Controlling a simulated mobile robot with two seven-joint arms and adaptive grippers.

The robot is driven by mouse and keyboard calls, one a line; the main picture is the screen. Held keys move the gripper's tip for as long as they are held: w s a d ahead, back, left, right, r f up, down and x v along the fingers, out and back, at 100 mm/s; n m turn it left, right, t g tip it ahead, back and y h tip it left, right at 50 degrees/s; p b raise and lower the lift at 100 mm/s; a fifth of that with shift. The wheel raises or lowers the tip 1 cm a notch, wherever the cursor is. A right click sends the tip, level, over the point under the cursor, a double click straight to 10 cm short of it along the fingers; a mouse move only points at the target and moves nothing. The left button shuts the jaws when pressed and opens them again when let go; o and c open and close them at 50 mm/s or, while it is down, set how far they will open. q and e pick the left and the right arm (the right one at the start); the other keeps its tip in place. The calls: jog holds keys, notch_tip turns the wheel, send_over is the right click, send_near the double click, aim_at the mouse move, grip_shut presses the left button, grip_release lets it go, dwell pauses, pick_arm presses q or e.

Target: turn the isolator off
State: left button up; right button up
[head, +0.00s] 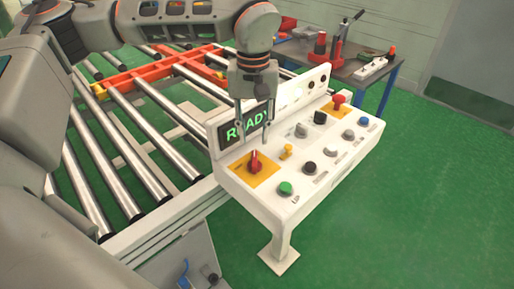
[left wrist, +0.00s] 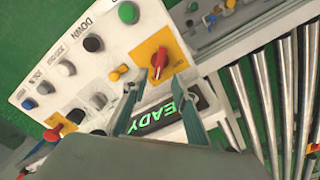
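The isolator looks to be the red rotary knob (head: 255,162) on a yellow plate at the near left of the white control panel (head: 225,179). The red knob also shows in the left wrist view (left wrist: 159,60), its handle standing roughly upright in the picture. My left gripper (head: 253,133) points down above and just behind the knob, in front of the display. Its two fingers (left wrist: 159,82) are apart with nothing between them, and no contact with the knob shows. The display (head: 246,125) reads READY in green, partly hidden by the fingers. My right gripper is not in view.
A green button (head: 285,188), a small yellow knob (head: 286,151), several other buttons and a red control on a second yellow plate (head: 338,100) share the panel. A roller conveyor (head: 128,130) lies left. A tool table (head: 345,66) stands behind. Green floor is open at right.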

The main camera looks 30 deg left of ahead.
aim_at(254, 158)
pick_arm(q)
notch_tip(254, 158, down, 7)
jog(key=shift+s+d+f, duration=0.1)
jog(key=shift+f, duration=0.1)
dwell(0.3)
grip_shut()
